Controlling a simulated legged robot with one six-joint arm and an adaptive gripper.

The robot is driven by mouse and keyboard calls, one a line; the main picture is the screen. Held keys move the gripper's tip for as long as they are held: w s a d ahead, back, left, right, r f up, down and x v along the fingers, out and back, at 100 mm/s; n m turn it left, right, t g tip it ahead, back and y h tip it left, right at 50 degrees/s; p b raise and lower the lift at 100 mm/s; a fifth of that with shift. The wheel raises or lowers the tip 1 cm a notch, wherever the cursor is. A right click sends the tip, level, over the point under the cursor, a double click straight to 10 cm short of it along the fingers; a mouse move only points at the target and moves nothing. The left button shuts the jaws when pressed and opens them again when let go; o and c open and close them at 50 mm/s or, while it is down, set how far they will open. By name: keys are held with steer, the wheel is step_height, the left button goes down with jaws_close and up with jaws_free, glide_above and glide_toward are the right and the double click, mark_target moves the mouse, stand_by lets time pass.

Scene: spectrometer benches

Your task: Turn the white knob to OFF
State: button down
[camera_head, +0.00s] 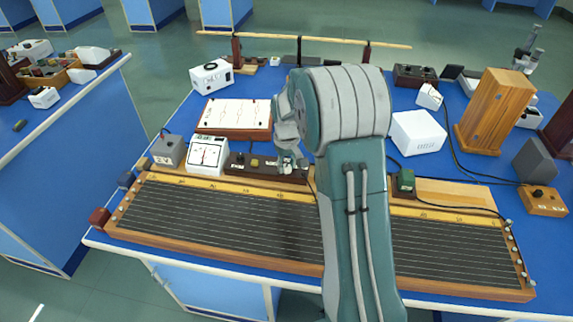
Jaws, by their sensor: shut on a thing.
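My gripper (289,166) points down at the right end of a low dark brown box (265,172), behind the long wired board. Its fingers are shut on a small pale part there, which I take to be the white knob; the fingers cover most of it. A yellowish knob or terminal (254,162) shows on the same box to the left of the fingers. The OFF mark and the direction in which the knob points cannot be made out.
The long wired board (220,212) fills the bench front. A white meter (207,154) and a grey box (169,151) stand left of the brown box. A diagram board (235,115) lies behind it. A white box (417,133) and a wooden block (495,110) stand right.

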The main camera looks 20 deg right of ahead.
mark_target(286, 166)
steer(key=shift+s+f, duration=0.2)
steer(key=shift+c, duration=1.9)
jaws_free()
steer(key=shift+w+r, duration=0.1)
step_height(286, 166, up, 12)
steer(key=shift+w, duration=0.1)
